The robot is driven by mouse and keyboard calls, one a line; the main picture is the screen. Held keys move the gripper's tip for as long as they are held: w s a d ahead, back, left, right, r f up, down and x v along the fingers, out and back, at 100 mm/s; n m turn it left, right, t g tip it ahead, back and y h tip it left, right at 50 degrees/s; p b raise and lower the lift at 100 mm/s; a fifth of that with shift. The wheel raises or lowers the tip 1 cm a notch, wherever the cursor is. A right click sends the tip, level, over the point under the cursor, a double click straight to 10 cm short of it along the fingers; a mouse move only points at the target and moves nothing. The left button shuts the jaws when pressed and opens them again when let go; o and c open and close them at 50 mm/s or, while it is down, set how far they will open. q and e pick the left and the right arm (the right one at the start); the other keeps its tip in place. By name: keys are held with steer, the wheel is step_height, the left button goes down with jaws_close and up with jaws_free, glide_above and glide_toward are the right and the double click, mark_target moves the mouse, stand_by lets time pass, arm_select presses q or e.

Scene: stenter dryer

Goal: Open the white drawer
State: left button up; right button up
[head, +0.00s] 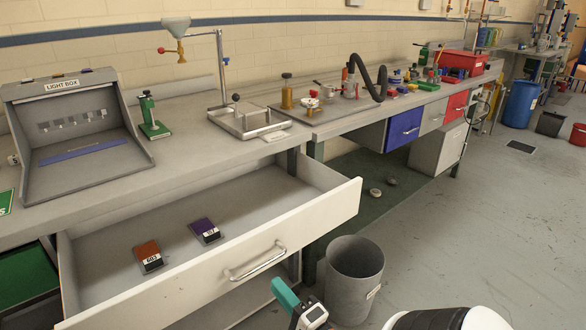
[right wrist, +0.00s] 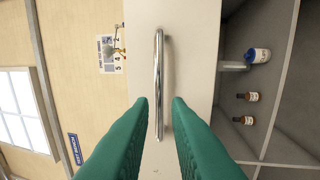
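The white drawer (head: 215,262) under the bench stands pulled well out, its inside open to view. Its metal bar handle (head: 258,262) is on the front panel and also shows in the right wrist view (right wrist: 158,75). My right gripper (head: 286,294) is just in front of and below the handle's right end. In the right wrist view its teal fingers (right wrist: 160,101) are parted and empty, with the handle in line with the gap. The handle looks apart from the fingers. My left gripper is not in view.
An orange card (head: 147,252) and a purple card (head: 204,230) lie in the drawer. A grey bin (head: 353,280) stands on the floor right of the drawer. A light box (head: 75,135) and lab tools stand on the bench. The floor at right is mostly clear.

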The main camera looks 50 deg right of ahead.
steer(key=shift+v, duration=2.1)
